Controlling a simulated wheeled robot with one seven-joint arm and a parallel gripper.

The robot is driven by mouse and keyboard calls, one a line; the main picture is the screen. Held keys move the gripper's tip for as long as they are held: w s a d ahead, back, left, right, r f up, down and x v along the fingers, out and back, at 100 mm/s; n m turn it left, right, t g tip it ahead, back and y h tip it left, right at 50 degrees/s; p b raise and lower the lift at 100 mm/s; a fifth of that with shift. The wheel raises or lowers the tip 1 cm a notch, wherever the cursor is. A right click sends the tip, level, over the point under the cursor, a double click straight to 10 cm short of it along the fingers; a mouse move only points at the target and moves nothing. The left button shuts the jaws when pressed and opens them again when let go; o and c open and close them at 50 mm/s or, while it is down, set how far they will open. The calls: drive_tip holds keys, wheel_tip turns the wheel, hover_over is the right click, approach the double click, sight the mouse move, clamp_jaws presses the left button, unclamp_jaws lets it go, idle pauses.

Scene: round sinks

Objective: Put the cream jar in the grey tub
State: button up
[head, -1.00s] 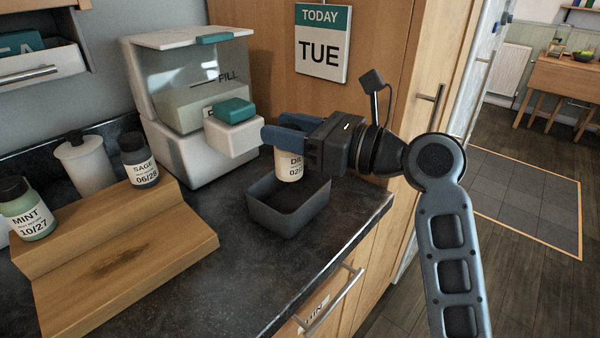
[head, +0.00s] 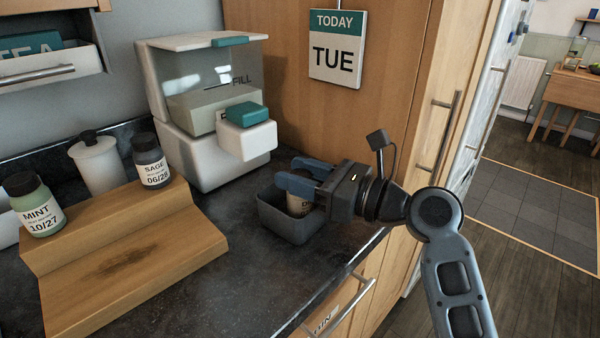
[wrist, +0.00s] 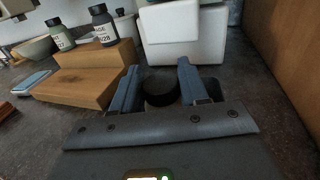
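The cream jar (head: 300,207) is partly inside the grey tub (head: 276,222), its lower part hidden by the tub's near wall. In the wrist view the jar's dark lid (wrist: 162,93) shows between the two fingers (wrist: 158,78). Whether the jar's base touches the tub floor is hidden. The tub stands on the dark counter near its right end.
A white dispenser (head: 185,140) stands behind the tub, close to my gripper. A wooden step stand (head: 150,255) at left holds a mint jar (head: 38,208) and a sage jar (head: 152,165). A white canister (head: 97,165) stands behind. A tall wooden cabinet (head: 375,110) is at right.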

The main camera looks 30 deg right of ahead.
drive_tip(key=o, duration=0.4)
drive_tip(key=shift+r, duration=0.1)
drive_tip(key=v, duration=1.2)
drive_tip(key=shift+s, duration=0.1)
